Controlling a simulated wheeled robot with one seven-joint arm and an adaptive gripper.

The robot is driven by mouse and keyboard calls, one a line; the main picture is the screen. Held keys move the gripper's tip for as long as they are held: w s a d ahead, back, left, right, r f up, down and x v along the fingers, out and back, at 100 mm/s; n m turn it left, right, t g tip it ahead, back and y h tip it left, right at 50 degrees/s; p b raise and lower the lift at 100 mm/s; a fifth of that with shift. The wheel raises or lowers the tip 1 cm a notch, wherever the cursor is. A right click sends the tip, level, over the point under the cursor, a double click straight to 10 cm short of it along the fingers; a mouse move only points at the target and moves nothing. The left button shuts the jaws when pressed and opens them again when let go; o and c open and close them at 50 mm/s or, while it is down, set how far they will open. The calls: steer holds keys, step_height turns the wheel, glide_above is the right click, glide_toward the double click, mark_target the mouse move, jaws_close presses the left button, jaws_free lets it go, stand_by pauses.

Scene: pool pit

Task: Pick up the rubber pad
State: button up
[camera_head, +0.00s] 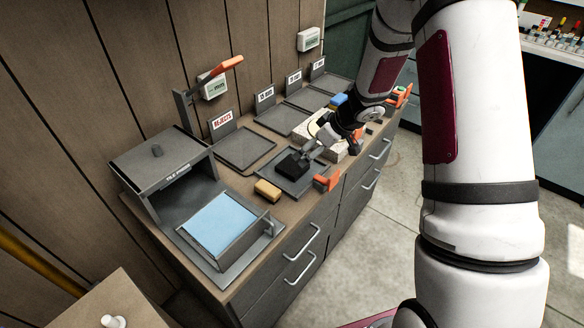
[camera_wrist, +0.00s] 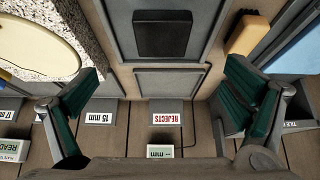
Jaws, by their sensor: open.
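The rubber pad looks to be the flat black block (camera_head: 292,164) lying on a grey tray (camera_head: 307,187) on the workbench. It also shows in the wrist view (camera_wrist: 162,33) at the top centre, on its tray. My gripper (camera_head: 312,147) is over the bench close to the pad's right side in the head view. In the wrist view my gripper's green-padded fingers (camera_wrist: 163,92) are wide apart with nothing between them. The pad appears beyond the fingertips, not between them. The exact height of my gripper over the bench cannot be told.
A tan block (camera_head: 267,190) lies left of the pad's tray. An orange clamp-like piece (camera_head: 326,182) is at the bench's front edge. A speckled stone slab (camera_wrist: 98,32) lies beside my left finger. The rejects tray (camera_head: 244,148) is empty. A box with a blue surface (camera_head: 222,222) stands nearer.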

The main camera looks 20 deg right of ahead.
steer(key=b, duration=0.1)
glide_above(293, 165)
steer(key=s+d, duration=0.2)
steer(key=s, duration=0.1)
step_height(293, 165, down, 6)
steer(key=shift+w+d+r, duration=0.15)
steer(key=shift+r, duration=0.1)
steer(key=shift+b+x, duration=0.45)
steer(key=shift+x, duration=2.2)
steer(key=c, duration=1.4)
